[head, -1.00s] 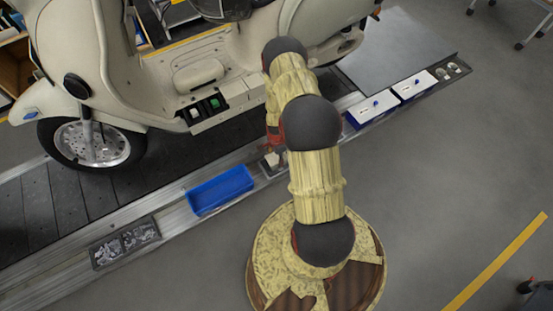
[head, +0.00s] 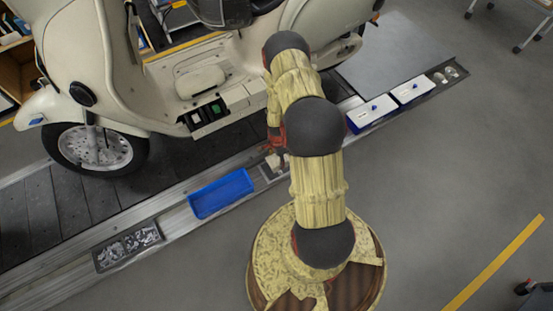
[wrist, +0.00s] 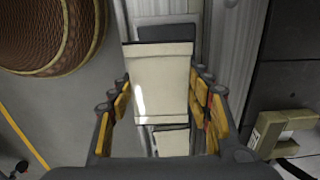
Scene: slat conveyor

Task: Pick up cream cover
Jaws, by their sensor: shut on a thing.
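A cream cover (wrist: 160,80), a pale flat-faced block, is between the fingers of my gripper (wrist: 165,108) in the wrist view. The fingers, with yellow pads, are shut on its left and right sides. A second cream piece (wrist: 172,143) shows just below it in that view, partly hidden. In the head view my gripper (head: 276,153) points down over a small dark tray (head: 264,172) on the conveyor's side ledge. A little cream shows there, but my arm hides most of it. I cannot tell whether the held cover touches the tray.
A cream scooter (head: 190,80) stands on the slat conveyor (head: 75,205). A blue bin (head: 221,193) lies left of my gripper, and a tray of metal parts (head: 128,247) further left. White-topped blue boxes (head: 371,113) stand to the right. Open floor lies at lower right.

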